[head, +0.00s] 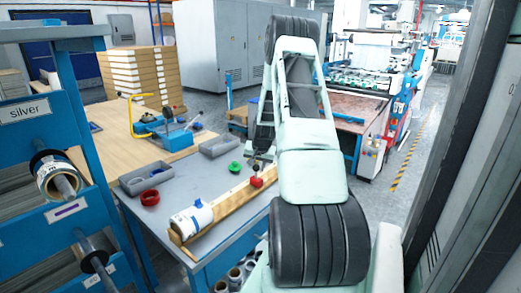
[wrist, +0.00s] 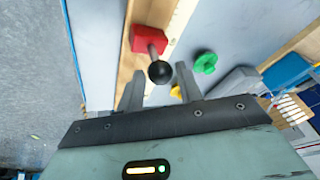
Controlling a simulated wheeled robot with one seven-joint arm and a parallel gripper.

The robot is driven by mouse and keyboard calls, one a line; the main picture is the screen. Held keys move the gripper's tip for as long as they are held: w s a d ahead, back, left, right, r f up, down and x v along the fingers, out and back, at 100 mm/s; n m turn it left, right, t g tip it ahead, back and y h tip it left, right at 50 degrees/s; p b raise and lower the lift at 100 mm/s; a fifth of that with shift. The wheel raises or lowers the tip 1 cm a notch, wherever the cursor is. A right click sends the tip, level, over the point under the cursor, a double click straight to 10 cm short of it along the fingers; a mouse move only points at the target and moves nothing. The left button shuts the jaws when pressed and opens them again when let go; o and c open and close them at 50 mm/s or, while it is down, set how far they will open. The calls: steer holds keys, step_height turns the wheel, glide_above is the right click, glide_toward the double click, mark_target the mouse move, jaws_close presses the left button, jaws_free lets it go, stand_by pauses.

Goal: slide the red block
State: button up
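The red block (wrist: 141,40) sits on a wooden rail (wrist: 185,12) in the wrist view, with a short rod ending in a black ball knob (wrist: 160,72). My gripper (wrist: 160,74) is open, with one finger to each side of the knob and visible gaps between. I cannot tell how deep the knob lies between the fingertips. In the head view the red block (head: 257,182) is on the far half of the long wooden rail (head: 228,208), with my gripper (head: 262,158) right above it. My arm covers part of the scene behind.
A red ring (head: 150,197), a green knob (head: 235,167) and grey trays (head: 146,180) are on the grey bench top left of the rail. A blue rack (head: 95,130) with rolls stands at the left.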

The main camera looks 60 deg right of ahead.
steer(key=b+v, duration=0.2)
steer(key=v, duration=1.3)
steer(key=shift+r, duration=0.1)
steer(key=w+a+n+y, duration=0.1)
steer(key=w+a+n, duration=0.3)
steer(key=a, duration=0.5)
steer(key=w+a+n+y, duration=0.1)
steer(key=w+a, duration=0.5)
steer(key=a, duration=0.4)
steer(key=a+r+n+g+y, duration=0.15)
steer(key=a+n, duration=0.55)
steer(key=a, duration=1.7)
steer(key=s+a+f+n+g, duration=0.1)
steer(key=s+a+n+g, duration=0.1)
steer(key=s+a+n, duration=0.8)
steer(key=s+a, duration=0.9)
steer(key=s, duration=0.3)
steer(key=shift+a+f+y, duration=0.15)
steer(key=shift+a+y, duration=0.05)
steer(key=shift+y, duration=0.15)
